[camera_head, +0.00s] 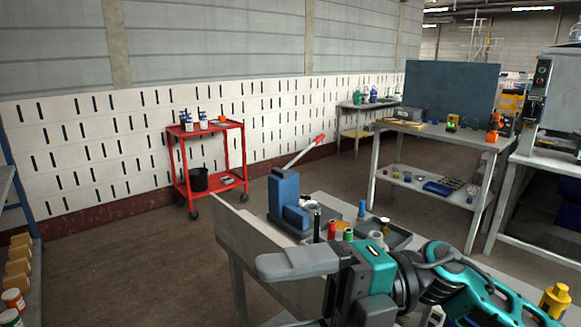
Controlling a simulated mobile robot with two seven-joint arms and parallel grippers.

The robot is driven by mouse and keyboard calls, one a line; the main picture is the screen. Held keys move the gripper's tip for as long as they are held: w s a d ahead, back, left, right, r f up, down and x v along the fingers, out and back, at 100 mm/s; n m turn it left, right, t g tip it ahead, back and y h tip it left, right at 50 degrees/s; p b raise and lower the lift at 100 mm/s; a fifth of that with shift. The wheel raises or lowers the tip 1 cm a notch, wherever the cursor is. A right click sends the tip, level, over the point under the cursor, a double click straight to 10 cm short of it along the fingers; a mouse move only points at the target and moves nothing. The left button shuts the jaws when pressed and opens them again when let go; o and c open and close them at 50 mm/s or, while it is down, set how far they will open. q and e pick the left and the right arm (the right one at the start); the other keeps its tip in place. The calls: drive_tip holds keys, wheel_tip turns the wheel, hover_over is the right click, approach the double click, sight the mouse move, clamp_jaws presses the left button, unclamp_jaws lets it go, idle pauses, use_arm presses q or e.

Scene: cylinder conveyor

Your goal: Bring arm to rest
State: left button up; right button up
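My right arm comes in from the lower right, teal and dark grey. Its gripper (268,266) points left above the near table (262,236), with a pale grey finger seen from the side. I cannot tell whether it is open or whether it holds anything. Small cylinders stand behind it on the table: a red one (331,230), a green one (348,235) and a blue one (362,209). A grey tray (402,240) is partly hidden by my arm. My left gripper is out of view.
A blue lever press (284,196) stands on the near table behind my gripper. A yellow bottle (555,300) is at lower right, close to my arm. A red cart (207,160) and a grey workbench (440,135) stand farther back.

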drive_tip(key=w+d+f+m+t+h, duration=0.2)
drive_tip(key=w+d+f+m+t, duration=0.3)
drive_tip(key=m+t, duration=0.75)
drive_tip(key=w+d+f+m+t+h, duration=0.25)
drive_tip(key=w+f+m+t, duration=0.4)
drive_tip(key=m+t, duration=0.6)
drive_tip(key=s+d+f+m+g+h, duration=0.2)
drive_tip(key=s+d+f+m+h, duration=0.1)
drive_tip(key=f, duration=0.6)
drive_tip(key=s+d+f+m+g+h, duration=0.3)
drive_tip(key=s+d+f+m+h, duration=0.1)
drive_tip(key=f, duration=0.5)
drive_tip(key=s+d+f+m+g+h, duration=0.3)
drive_tip(key=s+f, duration=0.3)
drive_tip(key=f, duration=0.3)
drive_tip(key=shift+s+d+f+m+h, duration=0.25)
drive_tip(key=shift+d+m+h, duration=0.15)
drive_tip(key=shift+m+h, duration=0.45)
